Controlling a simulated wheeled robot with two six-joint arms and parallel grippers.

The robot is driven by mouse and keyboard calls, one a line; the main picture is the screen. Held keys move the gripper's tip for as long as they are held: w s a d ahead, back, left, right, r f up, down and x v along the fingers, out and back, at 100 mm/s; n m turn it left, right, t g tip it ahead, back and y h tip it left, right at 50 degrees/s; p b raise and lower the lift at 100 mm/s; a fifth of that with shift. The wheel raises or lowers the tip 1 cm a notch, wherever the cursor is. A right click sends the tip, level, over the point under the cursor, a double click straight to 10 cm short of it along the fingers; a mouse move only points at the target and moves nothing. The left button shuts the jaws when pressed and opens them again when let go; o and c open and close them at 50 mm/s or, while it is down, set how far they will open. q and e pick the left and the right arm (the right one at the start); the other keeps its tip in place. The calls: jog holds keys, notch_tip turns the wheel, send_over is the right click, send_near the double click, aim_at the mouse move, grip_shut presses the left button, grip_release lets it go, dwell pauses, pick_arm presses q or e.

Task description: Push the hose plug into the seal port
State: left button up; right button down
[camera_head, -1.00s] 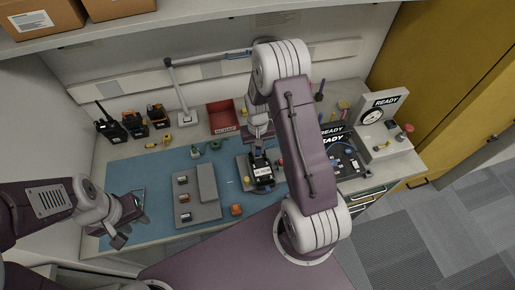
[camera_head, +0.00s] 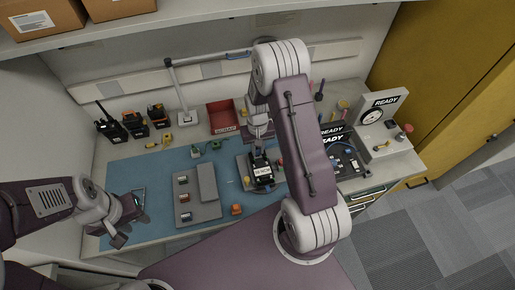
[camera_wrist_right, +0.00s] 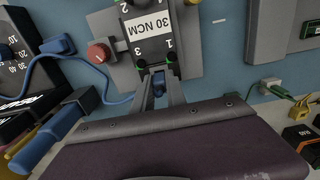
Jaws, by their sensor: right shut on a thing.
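My right gripper (camera_wrist_right: 160,92) is shut on a small blue piece, which I take to be the hose plug (camera_wrist_right: 158,89); the fingers hide most of it. A thin blue hose (camera_wrist_right: 118,101) curves in from the left towards the fingers. The fingertips are at the lower edge of the black radio (camera_wrist_right: 150,40) labelled "30 NCM". The seal port is not clearly visible, so I cannot tell whether the plug is in it. In the head view, the radio (camera_head: 261,172) sits in a grey fixture below my right arm. My left gripper (camera_head: 126,222) hangs over the mat's left end.
A grey parts tray (camera_head: 198,211) lies left of the fixture on the blue mat (camera_head: 150,172). A red knob (camera_wrist_right: 98,52) stands beside the radio. A red bin (camera_head: 222,117) and several radios are at the back. A gauge box (camera_head: 384,120) is at the right.

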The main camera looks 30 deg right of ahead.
aim_at(257, 148)
jog(key=shift+f+b, duration=0.4)
jog(key=shift+f, duration=0.1)
dwell(0.4)
dwell(0.3)
jog(key=c, duration=1.3)
grip_release()
jog(key=o, duration=0.5)
jog(key=shift+r+p, duration=2.25)
jog(key=shift+r, duration=0.3)
